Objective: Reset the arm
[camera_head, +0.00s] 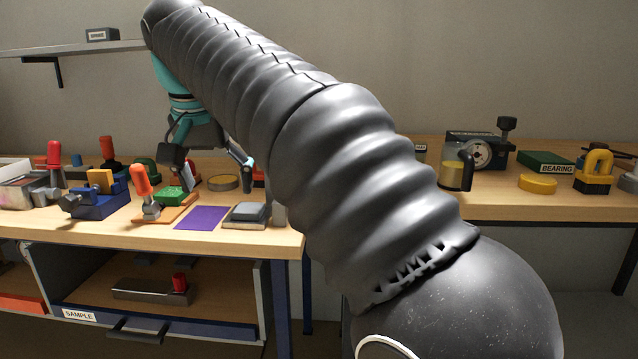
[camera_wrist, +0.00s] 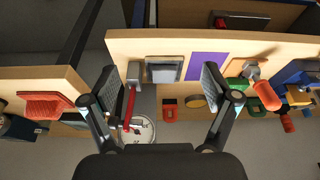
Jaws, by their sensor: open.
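My arm, in a ribbed grey sleeve, crosses the head view from upper left to lower right. My gripper (camera_head: 208,172) hangs at its far end above the left workbench, fingers spread. In the wrist view my gripper (camera_wrist: 161,84) is open, with nothing held between its fingers. The bench edge, a grey block (camera_wrist: 164,70) and a red rod (camera_wrist: 130,104) show beyond the gap between the fingers. My arm hides the middle of the scene in the head view.
An open drawer (camera_head: 215,329) is below. The right bench (camera_head: 500,207) holds a dial gauge (camera_head: 478,154) and a green box (camera_head: 543,161). A gap separates the benches.

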